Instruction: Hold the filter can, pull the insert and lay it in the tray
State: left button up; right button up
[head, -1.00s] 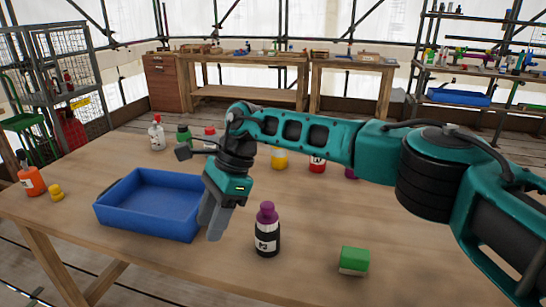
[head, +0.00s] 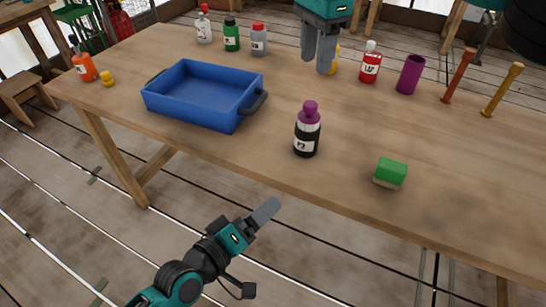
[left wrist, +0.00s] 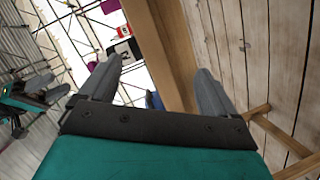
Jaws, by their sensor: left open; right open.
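A black can (head: 306,143) with a white label stands upright near the table's front edge. It looks like the filter can; its purple knobbed top (head: 310,108), seemingly the insert, sits in it. The blue tray (head: 196,108), left of the can, looks empty. My left gripper (head: 267,211) is open, in front of the table and apart from the can. In the left wrist view its open fingers (left wrist: 158,84) have nothing held between them. My right gripper (head: 318,58) is open and empty, above the table's back part, behind the can.
A green and white block (head: 390,173) lies right of the can. Along the back stand several bottles, a purple cylinder (head: 410,75), a red-brown peg (head: 459,75) and a yellow-brown peg (head: 502,90). An orange bottle (head: 83,66) stands at the left end. The table between tray and can is clear.

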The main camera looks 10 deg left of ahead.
pick_arm(q)
jog(key=w+d+r+n+t+h, duration=0.1)
jog(key=w+d+r+n+h, duration=0.15)
jog(key=r+n, duration=0.35)
jog(key=n+t, duration=0.1)
jog(key=n, duration=1.6)
send_near(309, 128)
notch_tip(309, 128, down, 2)
jog(key=a, duration=0.1)
jog(key=shift+w+d+n+y, duration=0.15)
jog(key=shift+w+n+y, duration=0.25)
jog(key=shift+w+y, duration=0.05)
jog(key=x, duration=1.2)
jog(key=shift+c, duration=0.2)
jog(key=c, duration=1.1)
